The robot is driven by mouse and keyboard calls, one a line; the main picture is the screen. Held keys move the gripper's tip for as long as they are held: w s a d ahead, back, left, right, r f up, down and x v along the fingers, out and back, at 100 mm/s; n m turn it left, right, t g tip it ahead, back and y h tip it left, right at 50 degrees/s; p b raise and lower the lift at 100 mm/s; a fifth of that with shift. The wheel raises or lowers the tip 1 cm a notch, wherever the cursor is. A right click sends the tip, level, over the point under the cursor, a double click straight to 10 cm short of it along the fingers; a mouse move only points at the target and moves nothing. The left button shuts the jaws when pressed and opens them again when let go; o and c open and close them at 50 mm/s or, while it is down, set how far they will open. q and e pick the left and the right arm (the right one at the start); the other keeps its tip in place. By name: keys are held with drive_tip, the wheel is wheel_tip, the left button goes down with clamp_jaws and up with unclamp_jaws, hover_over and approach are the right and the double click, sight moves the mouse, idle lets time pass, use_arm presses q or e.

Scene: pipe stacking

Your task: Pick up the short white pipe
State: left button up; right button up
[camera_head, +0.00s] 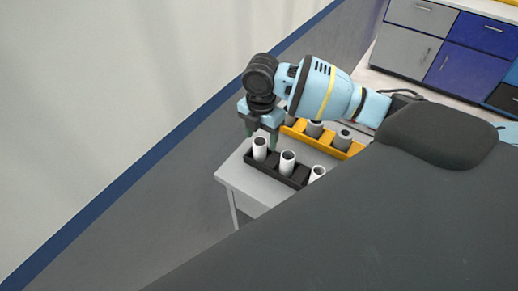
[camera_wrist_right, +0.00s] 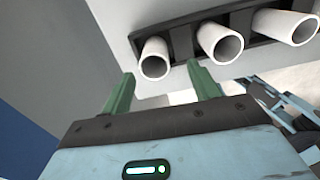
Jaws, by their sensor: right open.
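A black rack (camera_head: 272,170) on the table holds 3 white pipes standing upright: a left one (camera_head: 259,149), a middle one (camera_head: 287,163) and a right one (camera_head: 317,173). I cannot clearly tell which is the short one. My right gripper (camera_head: 261,138) is open and empty, pointing down at the left white pipe. In the right wrist view, that pipe (camera_wrist_right: 154,60) lies just beyond the gap between the green fingertips (camera_wrist_right: 160,76), with the middle pipe (camera_wrist_right: 220,42) and right pipe (camera_wrist_right: 286,25) further right. My left gripper does not show.
An orange rack (camera_head: 325,147) with several grey pipes (camera_head: 343,139) stands behind the black rack. The table edge (camera_head: 232,180) is close to the left of the black rack. A wall lies at the left, cabinets (camera_head: 412,50) at the back right.

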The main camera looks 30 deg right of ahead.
sight(260, 141)
drive_tip(key=shift+w+f, duration=0.1)
drive_tip(key=shift+f, duration=0.15)
drive_tip(key=f, duration=0.5)
drive_tip(key=shift+w, duration=0.3)
drive_tip(key=shift+d+r, duration=0.1)
drive_tip(key=c, duration=1.1)
drive_tip(key=shift+o, duration=0.2)
